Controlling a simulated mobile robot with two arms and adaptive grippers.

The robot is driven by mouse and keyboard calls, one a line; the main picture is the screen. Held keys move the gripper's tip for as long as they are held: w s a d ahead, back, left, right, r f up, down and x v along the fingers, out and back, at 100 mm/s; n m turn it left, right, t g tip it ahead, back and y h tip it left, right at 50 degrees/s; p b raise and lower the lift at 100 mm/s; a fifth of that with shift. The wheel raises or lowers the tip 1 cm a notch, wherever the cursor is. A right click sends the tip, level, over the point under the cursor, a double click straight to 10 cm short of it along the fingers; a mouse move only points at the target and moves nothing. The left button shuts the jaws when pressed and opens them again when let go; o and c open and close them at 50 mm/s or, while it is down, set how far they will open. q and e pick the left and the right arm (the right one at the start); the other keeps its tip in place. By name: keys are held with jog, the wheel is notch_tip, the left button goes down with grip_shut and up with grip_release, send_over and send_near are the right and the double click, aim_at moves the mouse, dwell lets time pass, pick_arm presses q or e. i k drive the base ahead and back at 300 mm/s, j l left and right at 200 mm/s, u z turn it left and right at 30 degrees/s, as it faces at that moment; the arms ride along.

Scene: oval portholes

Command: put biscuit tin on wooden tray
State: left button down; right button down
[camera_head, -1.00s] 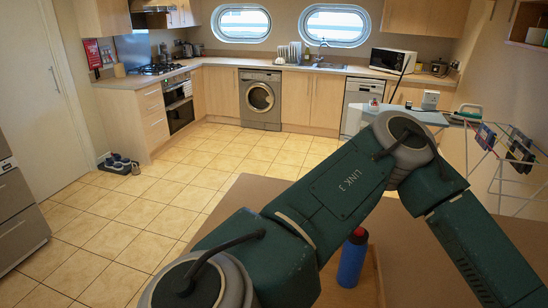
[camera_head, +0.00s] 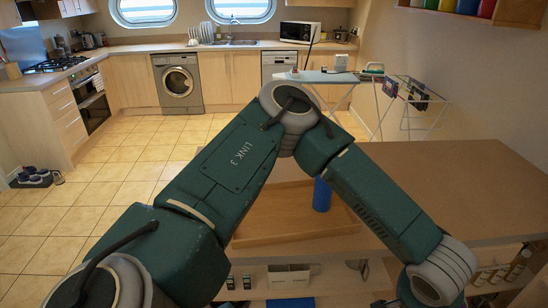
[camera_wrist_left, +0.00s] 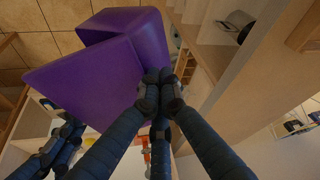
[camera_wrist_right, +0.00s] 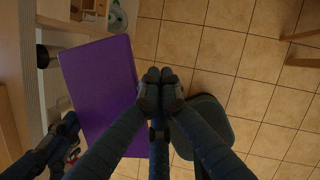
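The wooden tray (camera_head: 275,236) lies on the brown table, partly behind my left arm. A blue cylinder, like a bottle, (camera_head: 321,194) stands on it. I cannot make out a biscuit tin for certain. My left arm crosses the head view; its gripper is below the frame. In the left wrist view my left gripper (camera_wrist_left: 162,76) has its fingertips together, nothing visible between them. In the right wrist view my right gripper (camera_wrist_right: 160,76) looks the same, with tiled floor beyond. Large purple surfaces (camera_wrist_left: 90,80) show beside the left fingers and a purple panel (camera_wrist_right: 98,85) beside the right; I cannot tell what they are.
The tabletop right of the tray is clear. A drying rack (camera_head: 410,100) and ironing board (camera_head: 325,77) stand behind. Tiled floor (camera_head: 60,225) is open at left.

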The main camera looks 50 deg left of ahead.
aim_at(266, 217)
jog(key=k+u, duration=0.2)
jog(key=u, duration=0.8)
jog(key=i+u, duration=0.3)
jog(key=u, duration=0.2)
jog(key=i, duration=0.7)
